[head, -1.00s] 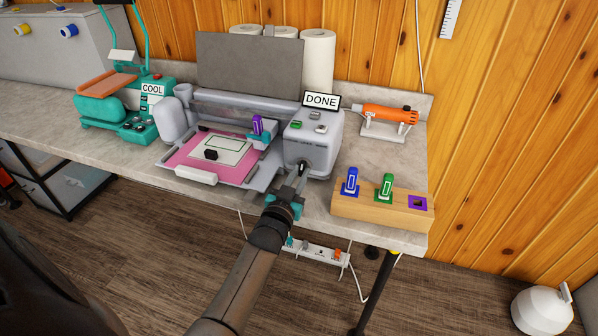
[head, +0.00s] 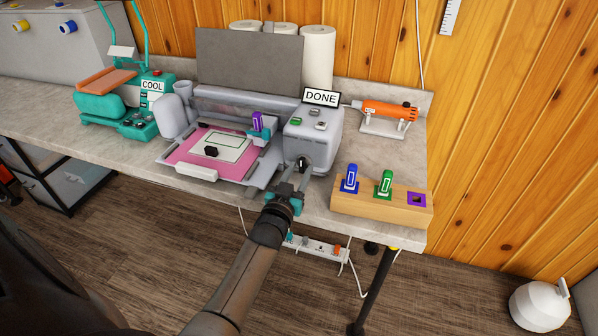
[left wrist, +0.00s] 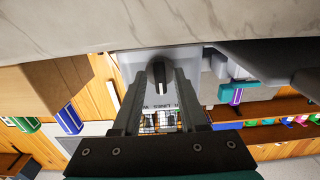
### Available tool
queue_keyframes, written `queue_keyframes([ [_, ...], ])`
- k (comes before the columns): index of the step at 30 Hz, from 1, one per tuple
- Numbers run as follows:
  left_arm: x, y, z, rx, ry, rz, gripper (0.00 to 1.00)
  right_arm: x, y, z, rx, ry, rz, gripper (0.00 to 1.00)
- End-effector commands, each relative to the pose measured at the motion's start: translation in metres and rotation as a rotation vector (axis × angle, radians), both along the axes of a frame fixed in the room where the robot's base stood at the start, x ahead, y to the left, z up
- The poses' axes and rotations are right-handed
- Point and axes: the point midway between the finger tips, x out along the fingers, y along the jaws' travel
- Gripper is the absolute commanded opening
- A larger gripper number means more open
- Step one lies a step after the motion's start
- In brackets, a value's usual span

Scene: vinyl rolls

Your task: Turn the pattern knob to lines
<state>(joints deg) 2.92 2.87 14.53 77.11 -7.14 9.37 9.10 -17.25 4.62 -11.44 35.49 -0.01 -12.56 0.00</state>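The pattern knob (left wrist: 161,76) is black with a white pointer line, on the front of the grey machine (head: 322,140). In the left wrist view its line points down and slightly right, toward small lettering that seems to include "LINES"; the fingers partly hide the lettering. The knob (head: 302,162) also shows in the head view. My left gripper (head: 296,168) is in front of it. In the left wrist view the fingers (left wrist: 161,92) are parted, one on each side of the knob, with gaps between. My right gripper is not in view.
A "DONE" sign (head: 321,97) tops the machine. A pink mat (head: 185,155) lies at its left. A wooden block (head: 345,205) with blue and green tools stands right, near the counter's front edge. An orange tool (head: 388,110) rests behind it. A teal "COOL" press (head: 110,108) stands left.

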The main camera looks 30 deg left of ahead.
Motion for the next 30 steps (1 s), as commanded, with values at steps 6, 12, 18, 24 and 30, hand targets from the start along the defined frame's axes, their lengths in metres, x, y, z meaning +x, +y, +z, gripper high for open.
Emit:
queue_keyframes([
  [6,0.0,0.0,0.0,0.0,-0.001,0.0,0.49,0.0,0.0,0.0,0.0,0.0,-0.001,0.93],
  [12,-0.006,-0.002,0.001,0.0,0.0,0.0,0.49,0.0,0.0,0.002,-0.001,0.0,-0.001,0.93],
  [18,-0.034,-0.008,0.001,-0.001,0.003,0.0,0.49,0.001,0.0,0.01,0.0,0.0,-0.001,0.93],
  [24,-0.071,-0.017,0.001,-0.002,0.003,0.001,0.49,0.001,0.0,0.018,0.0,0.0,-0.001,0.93],
  [30,-0.108,-0.026,0.001,-0.001,0.003,0.001,0.49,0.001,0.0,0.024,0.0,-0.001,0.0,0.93],
])
